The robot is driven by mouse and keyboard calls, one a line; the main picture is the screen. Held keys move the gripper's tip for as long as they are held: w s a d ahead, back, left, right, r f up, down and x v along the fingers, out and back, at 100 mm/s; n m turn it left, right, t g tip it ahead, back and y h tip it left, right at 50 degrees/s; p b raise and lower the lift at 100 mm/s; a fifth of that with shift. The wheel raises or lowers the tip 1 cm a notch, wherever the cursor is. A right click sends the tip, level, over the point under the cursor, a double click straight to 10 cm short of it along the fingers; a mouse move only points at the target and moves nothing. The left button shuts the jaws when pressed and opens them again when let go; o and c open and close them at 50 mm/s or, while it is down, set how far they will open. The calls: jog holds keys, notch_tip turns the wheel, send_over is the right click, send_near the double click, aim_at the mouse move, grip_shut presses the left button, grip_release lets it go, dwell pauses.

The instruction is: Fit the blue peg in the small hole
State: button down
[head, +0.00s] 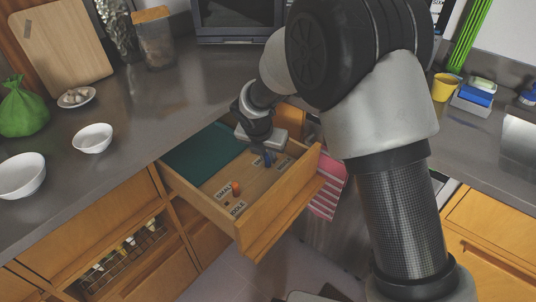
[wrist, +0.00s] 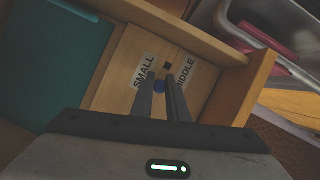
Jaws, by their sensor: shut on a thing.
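My gripper (head: 266,153) is inside the open drawer, shut on the blue peg (head: 268,160). In the wrist view the blue peg (wrist: 160,86) shows as a round blue shape between the fingertips (wrist: 163,84). Just beyond it is a small dark square hole (wrist: 167,66) in the wooden board. A SMALL label (wrist: 145,70) lies left of it and a MIDDLE label (wrist: 185,75) right of it. I cannot tell whether the peg's lower end touches the board or is above it. The head view shows labels beside the gripper too, partly hidden.
An orange peg (head: 236,188) stands on the board near other labels reading SMALL and MIDDLE. A teal panel (head: 203,150) fills the drawer's back left. The drawer's front wall (head: 285,197) stands close to the gripper. White bowls (head: 92,138) sit on the counter at left.

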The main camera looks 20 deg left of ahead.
jog(key=shift+f, duration=0.15)
jog(key=c, duration=1.6)
grip_release()
jog(key=shift+c, duration=0.2)
jog(key=p+v, duration=0.3)
jog(key=v, duration=1.4)
jog(key=shift+r+p, duration=0.25)
jog(key=shift+p, duration=0.15)
jog(key=shift+d, duration=0.15)
